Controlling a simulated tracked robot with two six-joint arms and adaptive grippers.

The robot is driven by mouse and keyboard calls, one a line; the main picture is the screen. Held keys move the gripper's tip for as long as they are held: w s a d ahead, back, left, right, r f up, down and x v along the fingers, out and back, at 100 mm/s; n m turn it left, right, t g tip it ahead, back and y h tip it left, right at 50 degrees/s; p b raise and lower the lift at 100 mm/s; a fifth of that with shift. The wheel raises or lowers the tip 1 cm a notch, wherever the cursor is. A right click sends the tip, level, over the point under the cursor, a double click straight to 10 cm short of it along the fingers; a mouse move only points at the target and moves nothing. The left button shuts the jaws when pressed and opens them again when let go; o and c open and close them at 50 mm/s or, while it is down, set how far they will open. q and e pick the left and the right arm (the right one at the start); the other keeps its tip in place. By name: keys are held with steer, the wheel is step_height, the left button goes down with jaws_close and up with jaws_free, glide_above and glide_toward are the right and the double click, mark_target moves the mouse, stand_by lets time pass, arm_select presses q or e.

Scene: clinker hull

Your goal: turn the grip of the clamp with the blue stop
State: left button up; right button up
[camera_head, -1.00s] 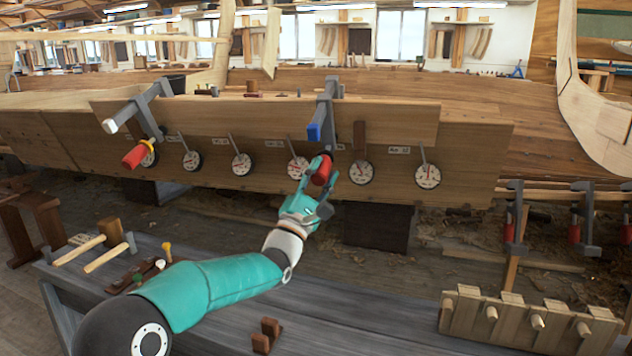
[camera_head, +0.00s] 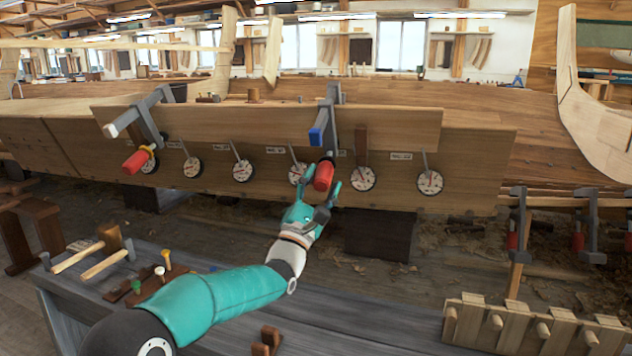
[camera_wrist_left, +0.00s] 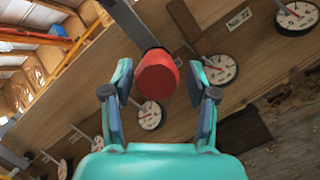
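The clamp with the blue stop (camera_head: 316,137) hangs over the plank's top edge, left of the dark wooden piece. Its red grip (camera_head: 323,176) points towards me and down. My left gripper (camera_head: 321,184) is open at this grip, with one finger on each side. In the left wrist view, the red grip (camera_wrist_left: 157,76) shows between the fingertips, with a gap visible on both sides. A second clamp with a white stop (camera_head: 111,130) and a red grip (camera_head: 136,162) with a yellow collar is at the left. My right gripper is not in view.
Several round dials (camera_head: 430,182) line the lower plank on both sides of the clamp. A workbench (camera_head: 350,318) stands in front, with mallets (camera_head: 78,257) at the left and a pegged wooden rack (camera_head: 535,325) at the right. More clamps (camera_head: 516,225) hang at the right.

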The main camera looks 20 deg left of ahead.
arm_select(q)
steer(key=shift+s+d+r+h, duration=0.1)
steer(key=shift+s+r+h, duration=0.05)
steer(key=shift+r+h, duration=0.15)
steer(key=shift+s+f, duration=0.1)
steer(key=shift+s, duration=0.05)
steer(key=v, duration=1.1)
steer(key=shift+s+f, duration=0.2)
steer(key=shift+f, duration=0.2)
stand_by(0.6)
